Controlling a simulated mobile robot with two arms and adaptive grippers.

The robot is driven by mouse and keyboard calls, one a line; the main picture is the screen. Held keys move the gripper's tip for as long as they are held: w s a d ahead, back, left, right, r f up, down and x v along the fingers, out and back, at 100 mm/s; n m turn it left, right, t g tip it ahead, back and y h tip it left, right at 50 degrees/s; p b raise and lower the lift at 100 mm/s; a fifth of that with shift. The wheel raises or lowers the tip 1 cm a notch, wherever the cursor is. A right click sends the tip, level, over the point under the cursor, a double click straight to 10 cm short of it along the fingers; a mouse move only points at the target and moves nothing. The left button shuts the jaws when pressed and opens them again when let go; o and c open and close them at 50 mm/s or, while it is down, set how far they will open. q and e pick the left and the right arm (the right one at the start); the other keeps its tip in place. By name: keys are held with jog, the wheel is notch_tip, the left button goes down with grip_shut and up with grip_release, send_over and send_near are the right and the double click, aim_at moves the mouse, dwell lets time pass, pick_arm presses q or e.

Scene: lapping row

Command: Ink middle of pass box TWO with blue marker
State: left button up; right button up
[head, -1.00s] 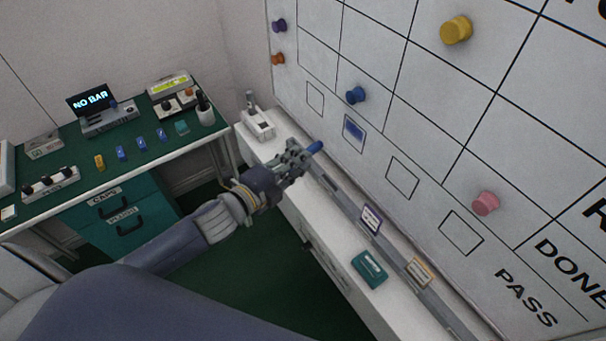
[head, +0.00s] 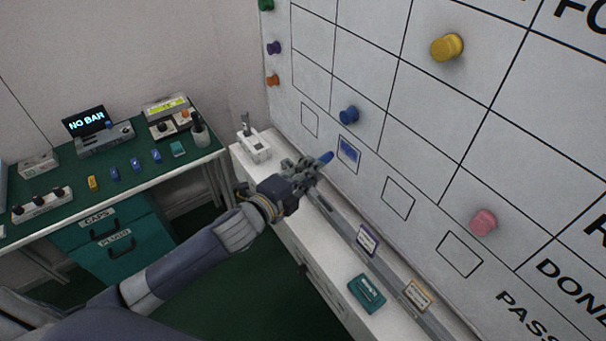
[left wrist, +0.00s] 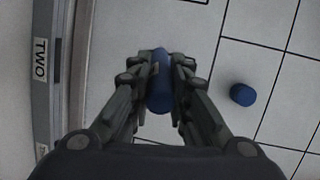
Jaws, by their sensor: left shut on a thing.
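My left gripper (head: 309,170) is shut on the blue marker (head: 326,158), whose blue end points at the whiteboard. In the left wrist view the marker (left wrist: 160,82) sits between the two fingers (left wrist: 159,95). The second outlined pass box (head: 348,155) from the left is just right of the marker's end and has a blue ink patch in its middle. I cannot tell whether the marker touches the board. The label TWO (left wrist: 40,60) shows on the ledge in the left wrist view. My right gripper is not in view.
Empty outlined boxes flank the inked one, such as the third (head: 398,198). A blue magnet (head: 349,115) sits above it. The ledge below holds a purple-framed card (head: 368,240), a tan-framed card (head: 417,294) and a teal eraser-like block (head: 367,293). A green-topped bench (head: 125,180) stands left.

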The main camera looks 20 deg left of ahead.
pick_arm(q)
jog(key=shift+w+d, duration=0.3)
jog(key=shift+w, duration=0.1)
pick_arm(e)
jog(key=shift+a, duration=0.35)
pick_arm(q)
jog(key=shift+w+d, duration=0.25)
jog(key=shift+w, duration=0.05)
dwell(0.4)
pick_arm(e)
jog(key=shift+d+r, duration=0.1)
pick_arm(q)
jog(key=shift+s+d+p, duration=0.8)
jog(key=shift+s+d, duration=1.5)
jog(key=shift+d, duration=0.6)
jog(key=shift+w+a+p, duration=0.5)
jog(key=shift+w+a, duration=0.7)
jog(key=shift+a, duration=0.3)
jog(key=shift+w+a+p, duration=0.45)
jog(key=shift+w+a, duration=0.7)
jog(key=shift+a, duration=0.3)
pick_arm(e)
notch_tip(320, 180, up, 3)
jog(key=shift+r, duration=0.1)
